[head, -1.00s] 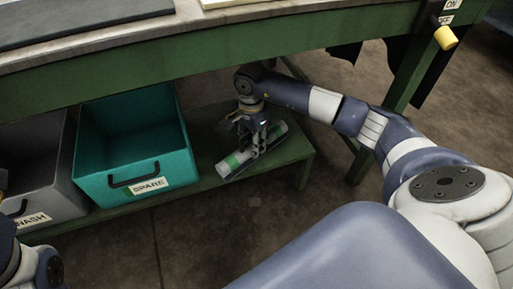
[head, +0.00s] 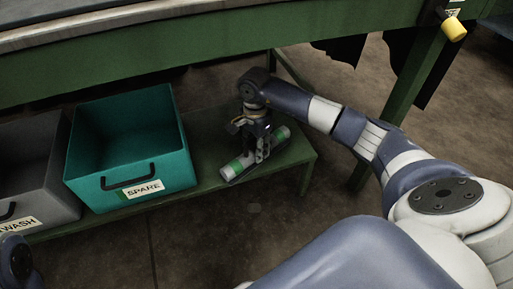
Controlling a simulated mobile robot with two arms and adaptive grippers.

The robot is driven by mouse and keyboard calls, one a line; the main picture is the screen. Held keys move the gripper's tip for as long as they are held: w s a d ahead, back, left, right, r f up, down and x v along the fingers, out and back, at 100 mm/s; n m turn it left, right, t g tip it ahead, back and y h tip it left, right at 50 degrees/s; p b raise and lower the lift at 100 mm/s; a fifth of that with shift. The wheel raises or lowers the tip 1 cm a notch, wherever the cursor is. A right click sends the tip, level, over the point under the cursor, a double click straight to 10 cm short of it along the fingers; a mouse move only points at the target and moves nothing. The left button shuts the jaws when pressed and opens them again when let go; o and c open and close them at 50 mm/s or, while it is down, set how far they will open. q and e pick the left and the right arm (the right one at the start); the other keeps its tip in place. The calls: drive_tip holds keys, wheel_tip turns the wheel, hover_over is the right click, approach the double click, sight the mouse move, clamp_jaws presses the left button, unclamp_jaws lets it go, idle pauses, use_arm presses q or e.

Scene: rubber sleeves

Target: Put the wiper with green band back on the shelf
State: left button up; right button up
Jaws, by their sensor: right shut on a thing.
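The wiper with the green band (head: 232,169) is a grey-white roll with green on it. It lies slantwise at the right part of the low green shelf (head: 297,158), under the bench. My right gripper (head: 256,157) points down over its middle and is shut on it, hiding part of it. The wiper appears to rest on the shelf or just above it; I cannot tell which. Of my left arm, only a part (head: 17,262) shows at the lower left edge, and its gripper is not in view.
A teal bin marked SPARE (head: 183,176) stands on the shelf left of the wiper. A grey bin marked WASH (head: 52,205) stands further left. The green bench (head: 200,60) overhangs the shelf, with a leg (head: 405,95) at the right. A yellow knob (head: 454,29) sits at the upper right.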

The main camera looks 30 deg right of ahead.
drive_tip(key=o, duration=1)
